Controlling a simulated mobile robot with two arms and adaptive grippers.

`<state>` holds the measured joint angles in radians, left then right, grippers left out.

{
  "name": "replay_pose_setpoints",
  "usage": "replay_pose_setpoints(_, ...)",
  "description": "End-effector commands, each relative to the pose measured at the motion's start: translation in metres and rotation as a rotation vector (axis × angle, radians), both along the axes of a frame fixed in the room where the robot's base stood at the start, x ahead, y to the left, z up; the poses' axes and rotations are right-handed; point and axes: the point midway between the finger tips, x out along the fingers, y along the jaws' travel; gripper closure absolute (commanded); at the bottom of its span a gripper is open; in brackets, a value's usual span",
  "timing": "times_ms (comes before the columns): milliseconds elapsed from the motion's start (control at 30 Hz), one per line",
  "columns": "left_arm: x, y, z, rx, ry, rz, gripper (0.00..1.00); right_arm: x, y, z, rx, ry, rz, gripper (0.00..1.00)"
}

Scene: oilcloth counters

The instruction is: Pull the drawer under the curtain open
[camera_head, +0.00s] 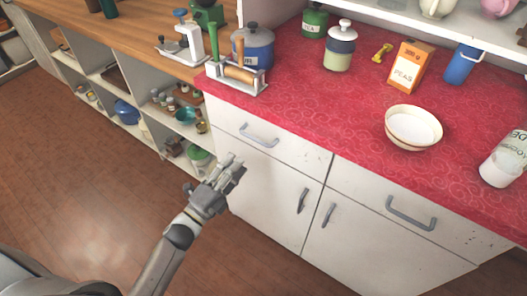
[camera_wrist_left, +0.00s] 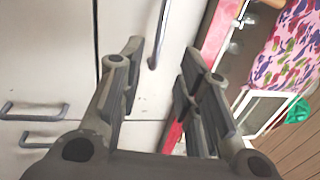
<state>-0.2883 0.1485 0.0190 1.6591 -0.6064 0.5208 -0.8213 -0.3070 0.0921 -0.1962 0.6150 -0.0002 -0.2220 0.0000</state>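The left drawer (camera_head: 235,124), white with a grey bar handle (camera_head: 258,135), is shut below the red counter. The same handle shows in the left wrist view (camera_wrist_left: 158,40), ahead of my fingers and between their lines. My left gripper (camera_head: 233,167) is open and empty, below and in front of this drawer, apart from the handle. It also shows in the left wrist view (camera_wrist_left: 163,88). A second shut drawer (camera_head: 365,190) with its own handle (camera_head: 412,213) is to the right. No curtain shows in the head view; a patterned pink cloth (camera_wrist_left: 290,45) shows in the left wrist view. My right gripper is out of view.
Two shut cupboard doors with upright handles (camera_head: 303,200) (camera_head: 328,214) are under the drawers. The red counter (camera_head: 320,105) holds a bowl (camera_head: 413,128), canisters and a utensil stand. Open shelves (camera_head: 135,100) stand to the left. The floor (camera_head: 90,170) is clear.

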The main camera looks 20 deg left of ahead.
Motion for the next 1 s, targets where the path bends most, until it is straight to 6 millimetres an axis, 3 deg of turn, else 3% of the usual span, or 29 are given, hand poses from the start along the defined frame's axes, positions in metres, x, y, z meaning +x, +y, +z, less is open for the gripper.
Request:
replay_pose_setpoints(300, 0.045, -0.016, 0.012, -0.001, -0.004, -0.001, 0.68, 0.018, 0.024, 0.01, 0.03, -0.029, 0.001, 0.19)
replay_pose_setpoints(600, 0.088, -0.032, 0.019, -0.002, 0.0, 0.0, 0.68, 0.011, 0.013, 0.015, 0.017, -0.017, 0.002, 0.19)
replay_pose_setpoints(1000, 0.098, -0.036, 0.02, -0.002, 0.002, 0.001, 0.68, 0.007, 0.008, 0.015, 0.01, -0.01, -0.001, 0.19)
